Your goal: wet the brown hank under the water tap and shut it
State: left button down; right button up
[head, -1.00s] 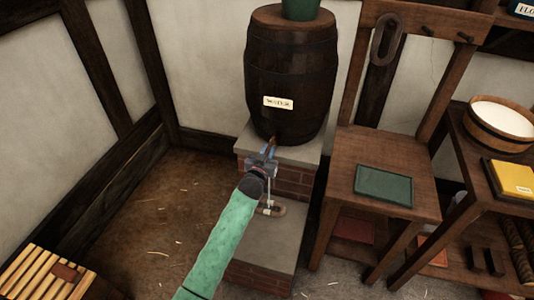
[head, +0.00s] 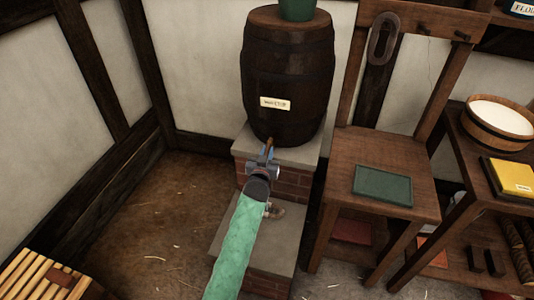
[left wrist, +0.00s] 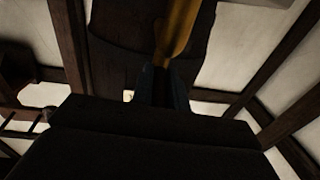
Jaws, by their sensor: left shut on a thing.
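A dark barrel (head: 288,82) labelled as water stands on a brick and stone stand. Its small brass-brown tap (head: 269,144) sticks out low at the front. My left gripper (head: 267,156) is shut on the tap's handle; the wrist view shows the brass-coloured tap piece (left wrist: 177,32) between the blue fingers. The brown hank (head: 275,211) lies on the lower stone step below the tap, partly hidden by my left arm. No water stream shows now, though my gripper covers part of that space. My right gripper is not in view.
A wooden bench (head: 390,160) with a green slab (head: 382,186) stands right of the barrel. A greyish loop (head: 384,37) hangs above it. A shelf at right holds a tub (head: 499,122) and a yellow book (head: 512,178). Floor at left is mostly clear.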

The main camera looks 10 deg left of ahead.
pick_arm(q)
jog(key=shift+r, duration=0.15)
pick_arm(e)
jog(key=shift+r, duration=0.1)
pick_arm(q)
jog(key=c, duration=1.5)
grip_release()
jog(key=shift+o, duration=0.6)
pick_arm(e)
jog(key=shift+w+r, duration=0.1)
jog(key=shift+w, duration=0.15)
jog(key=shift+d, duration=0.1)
